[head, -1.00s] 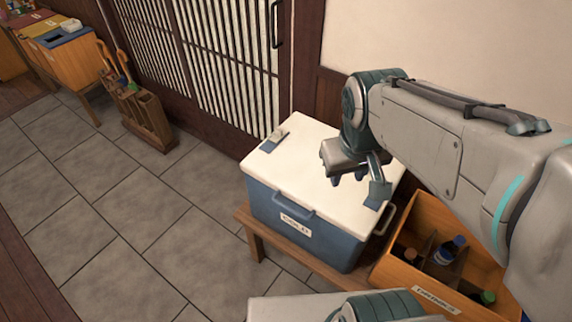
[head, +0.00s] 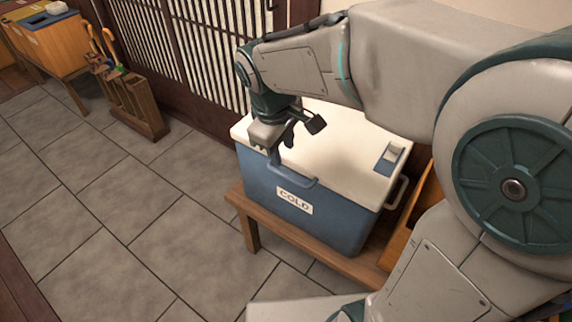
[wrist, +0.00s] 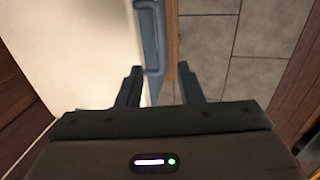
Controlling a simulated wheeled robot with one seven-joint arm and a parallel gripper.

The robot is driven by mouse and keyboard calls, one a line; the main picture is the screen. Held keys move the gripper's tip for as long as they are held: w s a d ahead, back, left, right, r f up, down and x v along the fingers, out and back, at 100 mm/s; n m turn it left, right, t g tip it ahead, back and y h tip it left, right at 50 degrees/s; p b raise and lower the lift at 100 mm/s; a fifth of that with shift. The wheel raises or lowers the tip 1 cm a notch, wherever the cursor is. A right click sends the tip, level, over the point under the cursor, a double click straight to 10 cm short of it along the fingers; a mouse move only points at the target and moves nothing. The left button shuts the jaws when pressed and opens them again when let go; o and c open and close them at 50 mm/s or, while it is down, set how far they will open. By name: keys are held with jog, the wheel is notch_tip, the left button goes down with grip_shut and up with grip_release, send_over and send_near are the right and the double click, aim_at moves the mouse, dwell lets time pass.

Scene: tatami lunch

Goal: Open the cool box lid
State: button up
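The cool box (head: 335,213) is blue with a white lid (head: 345,150) and a "COLD" label on its front. It stands on a low wooden bench, and the lid lies shut. A blue handle (head: 285,172) juts from the lid's front edge; it also shows in the wrist view (wrist: 152,40). A blue latch (head: 389,158) sits on the lid's right end. My gripper (head: 280,150) is over the lid's front left edge, close to the handle. In the wrist view its two fingers (wrist: 160,88) are spread apart with nothing between them, the handle lying ahead of them.
The wooden bench (head: 290,243) carries the box. An orange wooden crate (head: 403,236) stands at its right, mostly hidden by my arm. A slatted door (head: 215,50) is behind. A wooden umbrella stand (head: 137,105) is at the left. The tiled floor (head: 110,220) in front is clear.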

aim_at(288, 176)
jog(key=f, duration=0.3)
jog(key=w+f+b, duration=0.1)
jog(key=f, duration=0.2)
jog(key=d+f+b, duration=0.1)
jog(key=f, duration=0.2)
jog(key=shift+w+f, duration=0.2)
jog(key=shift+f, duration=0.15)
jog(key=shift+c, duration=0.2)
grip_shut()
